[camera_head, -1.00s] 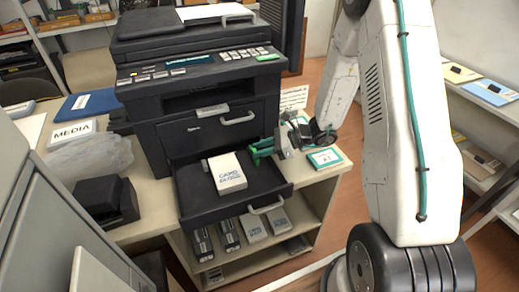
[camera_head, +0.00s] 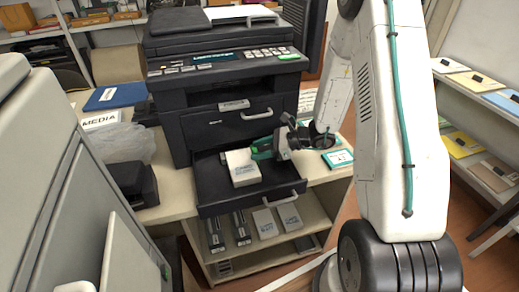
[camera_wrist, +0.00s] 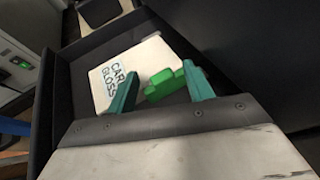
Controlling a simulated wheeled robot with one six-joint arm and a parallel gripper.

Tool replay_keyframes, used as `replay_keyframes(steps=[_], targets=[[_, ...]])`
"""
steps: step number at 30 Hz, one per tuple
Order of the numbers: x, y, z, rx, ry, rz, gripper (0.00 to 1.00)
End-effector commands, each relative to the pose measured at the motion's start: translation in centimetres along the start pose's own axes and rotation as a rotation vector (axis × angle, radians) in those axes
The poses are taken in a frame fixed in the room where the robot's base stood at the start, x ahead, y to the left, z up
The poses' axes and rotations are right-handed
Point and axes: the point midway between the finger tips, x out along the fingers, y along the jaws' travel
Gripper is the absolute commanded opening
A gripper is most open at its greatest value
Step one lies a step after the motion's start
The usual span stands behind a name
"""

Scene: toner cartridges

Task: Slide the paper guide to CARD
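The black paper tray (camera_head: 215,192) is pulled out of the printer. A white block of card stock (camera_head: 242,168) lies in it; the wrist view shows it labelled "CARD GLOSS" (camera_wrist: 135,62). The green paper guide (camera_wrist: 163,84) sits beside the stack's near edge in the wrist view. My gripper (camera_wrist: 160,90) is open, its two teal fingers spread on either side of the green guide. I cannot tell whether either finger touches it. In the head view my gripper (camera_head: 268,149) reaches into the tray from the right.
The printer body (camera_head: 225,75) rises right behind the tray. A teal-edged label card (camera_head: 337,159) lies on the counter to the right. A shelf below holds several cartridges (camera_head: 264,222). A black box (camera_head: 131,184) and a plastic bag (camera_head: 125,143) stand to the left.

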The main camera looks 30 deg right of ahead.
Motion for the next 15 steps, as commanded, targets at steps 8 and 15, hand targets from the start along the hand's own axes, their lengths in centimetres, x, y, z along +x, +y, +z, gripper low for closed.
replay_keyframes(steps=[8,15], targets=[[-2.6,-0.1,0.0,0.000,0.000,-0.005,0.51],[-6.3,0.0,0.1,-0.001,-0.001,-0.001,0.51]])
